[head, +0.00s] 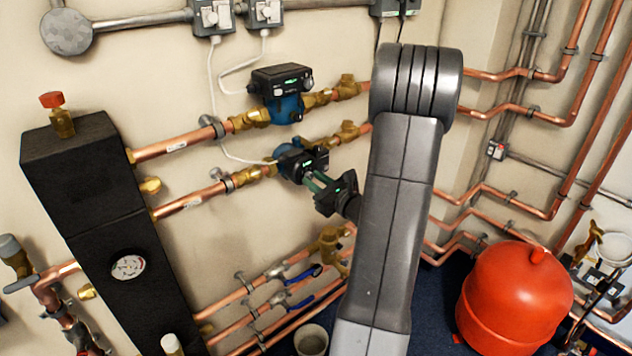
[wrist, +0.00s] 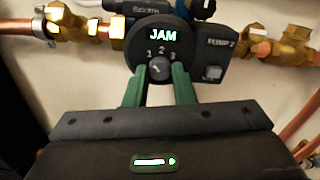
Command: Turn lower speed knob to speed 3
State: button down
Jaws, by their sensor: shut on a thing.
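The lower speed knob (wrist: 160,68) is a small grey dial on the round black face of the lower pump (head: 290,158). The numbers 1, 2 and 3 stand in an arc above it, and the lit display (wrist: 163,35) over them reads JAM. A small mark on the knob seems to lean up and left, but it is too small to read surely. My gripper (wrist: 159,82) has its two green fingers on either side of the knob, shut on it. In the head view my gripper (head: 314,182) reaches the pump face from the lower right.
The upper pump (head: 281,92) sits just above, with a green light. A switch box labelled PUMP 2 (wrist: 216,62) is right beside the dial. Copper pipes (head: 190,200) and brass valves flank the pump. A black manifold (head: 90,190) stands left and a red vessel (head: 515,298) lower right.

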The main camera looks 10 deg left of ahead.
jog(key=shift+m, duration=0.3)
jog(key=m+p, duration=0.2)
jog(key=m, duration=0.2)
jog(key=shift+r, duration=0.15)
jog(key=m+p, duration=0.3)
jog(key=m, duration=0.2)
jog(key=m+p, duration=0.3)
jog(key=m, duration=0.2)
jog(key=shift+m+p, duration=0.95)
jog(key=shift+m, duration=0.65)
jog(key=c, duration=1.2)
grip_release()
jog(key=shift+d, duration=0.1)
